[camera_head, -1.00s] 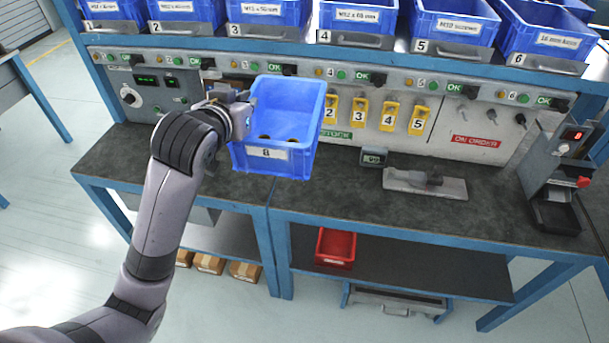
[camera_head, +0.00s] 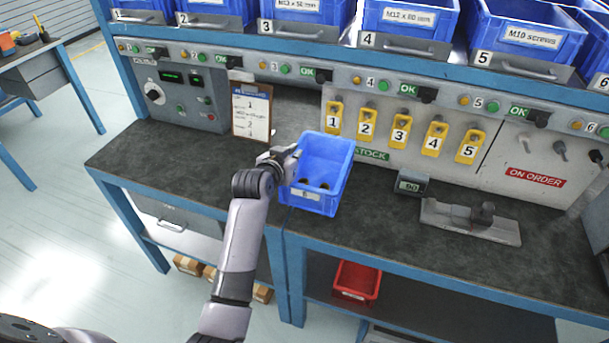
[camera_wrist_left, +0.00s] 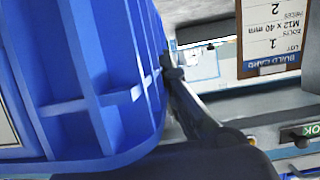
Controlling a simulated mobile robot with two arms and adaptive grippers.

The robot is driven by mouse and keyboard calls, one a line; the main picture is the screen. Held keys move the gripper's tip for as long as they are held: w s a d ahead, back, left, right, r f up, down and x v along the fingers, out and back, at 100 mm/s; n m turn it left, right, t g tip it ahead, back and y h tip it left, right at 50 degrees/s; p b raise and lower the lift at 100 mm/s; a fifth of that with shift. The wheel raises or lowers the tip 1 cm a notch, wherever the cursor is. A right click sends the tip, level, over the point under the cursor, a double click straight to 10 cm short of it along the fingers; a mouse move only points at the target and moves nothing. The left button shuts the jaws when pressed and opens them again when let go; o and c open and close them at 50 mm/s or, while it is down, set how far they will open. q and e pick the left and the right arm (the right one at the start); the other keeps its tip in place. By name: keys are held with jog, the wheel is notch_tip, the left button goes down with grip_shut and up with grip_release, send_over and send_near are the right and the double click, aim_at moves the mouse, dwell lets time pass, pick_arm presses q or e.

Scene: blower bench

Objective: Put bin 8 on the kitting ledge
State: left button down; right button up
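Bin 8 is a blue open-topped bin (camera_head: 330,150) with a pale front label and a few small dark parts inside. It is over the bench worktop near the front edge; I cannot tell whether it touches the top. My left gripper (camera_head: 288,163) is shut on the bin's left wall. In the left wrist view the bin's ribbed blue wall (camera_wrist_left: 75,95) fills the left side, with a dark gripper finger (camera_wrist_left: 178,85) against it. My right gripper is not in view. I cannot pick out the kitting ledge for certain.
Yellow numbered tags (camera_head: 400,133) hang on the back panel beside a clipboard (camera_head: 251,112). A small display (camera_head: 411,184) and a grey plate with a handle (camera_head: 470,222) are right of the bin. Worktop (camera_head: 165,160) to the left is clear. Blue bins line the shelf above.

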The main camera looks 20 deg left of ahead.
pick_arm(q)
jog(key=shift+f, duration=2.5)
jog(key=c, duration=2.3)
grip_release()
jog(key=shift+f, duration=0.2)
jog(key=o, duration=0.5)
jog(key=shift+r, duration=0.25)
jog(key=v, duration=1.2)
jog(key=shift+f, duration=0.1)
